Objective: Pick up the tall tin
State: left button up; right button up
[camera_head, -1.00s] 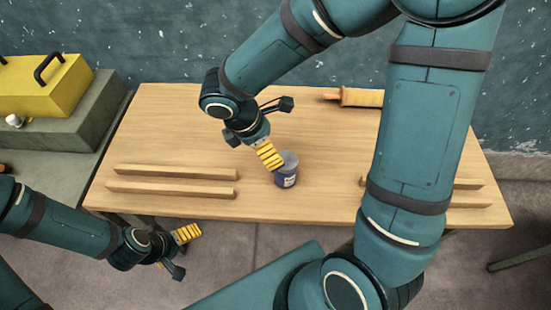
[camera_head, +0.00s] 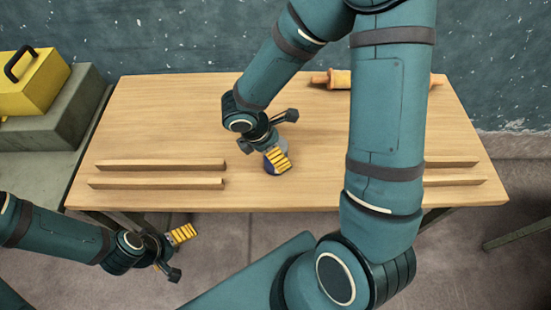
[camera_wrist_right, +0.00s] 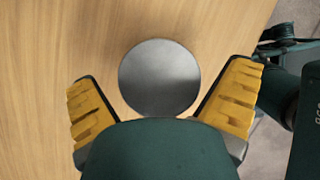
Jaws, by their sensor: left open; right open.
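The tall tin (camera_head: 271,170) is blue with a grey lid and stands upright on the wooden table, partly hidden by my right gripper in the head view. In the right wrist view its round grey lid (camera_wrist_right: 160,78) shows between the two yellow fingers, with a gap on the left and little or none on the right. My right gripper (camera_wrist_right: 160,84) is open around the tin. My left gripper (camera_head: 185,254) is open and empty, low in front of the table's left front edge, well away from the tin.
Two wooden strips (camera_head: 155,184) lie on the left of the table (camera_head: 170,115), and two more (camera_head: 455,181) lie on the right, partly behind my right arm. A rolling pin (camera_head: 340,79) lies at the back. A yellow toolbox (camera_head: 30,88) sits on a grey block at the left.

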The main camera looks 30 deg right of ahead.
jog(key=shift+d+f, duration=0.15)
jog(key=shift+f, duration=0.3)
jog(key=c, duration=1.3)
